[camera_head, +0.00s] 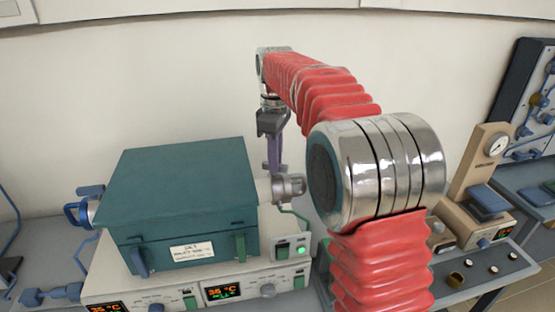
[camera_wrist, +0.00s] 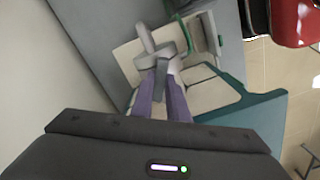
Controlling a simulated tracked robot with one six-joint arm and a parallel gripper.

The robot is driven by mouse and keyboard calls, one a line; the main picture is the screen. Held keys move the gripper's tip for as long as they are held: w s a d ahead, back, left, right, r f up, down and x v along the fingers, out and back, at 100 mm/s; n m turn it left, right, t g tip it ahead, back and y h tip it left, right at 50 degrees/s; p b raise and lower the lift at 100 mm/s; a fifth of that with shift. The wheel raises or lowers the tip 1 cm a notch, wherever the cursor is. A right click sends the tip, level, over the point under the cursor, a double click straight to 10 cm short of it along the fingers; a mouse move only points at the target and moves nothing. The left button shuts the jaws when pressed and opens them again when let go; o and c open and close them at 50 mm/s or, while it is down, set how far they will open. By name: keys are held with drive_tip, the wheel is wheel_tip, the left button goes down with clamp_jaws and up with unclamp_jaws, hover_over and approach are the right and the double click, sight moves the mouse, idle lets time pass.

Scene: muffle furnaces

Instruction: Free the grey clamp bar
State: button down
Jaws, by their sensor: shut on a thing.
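The teal furnace (camera_head: 180,205) with a white label stands on a light control base. On its right side is a grey metal fitting (camera_head: 289,187). My gripper (camera_head: 274,168) points down just above and behind that fitting, its purple fingers partly hidden there. In the wrist view my gripper (camera_wrist: 164,72) has its two purple fingers closed around the grey clamp bar (camera_wrist: 161,76), beside a grey rod-like part (camera_wrist: 147,38). The bar is hard to make out in the head view. The furnace's teal edge (camera_wrist: 250,110) shows at the wrist view's right.
A green curved handle or wire (camera_head: 297,217) lies near the fitting. A beige gauge instrument (camera_head: 483,165) stands at the right. The wall is behind; space above the furnace is clear.

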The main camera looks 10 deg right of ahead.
drive_tip(key=m, duration=0.6)
drive_tip(key=shift+w+a+r, duration=0.1)
drive_tip(key=m, duration=0.5)
drive_tip(key=shift+m, duration=0.3)
drive_tip(key=c, duration=1.7)
unclamp_jaws()
drive_tip(key=shift+r, duration=6.8)
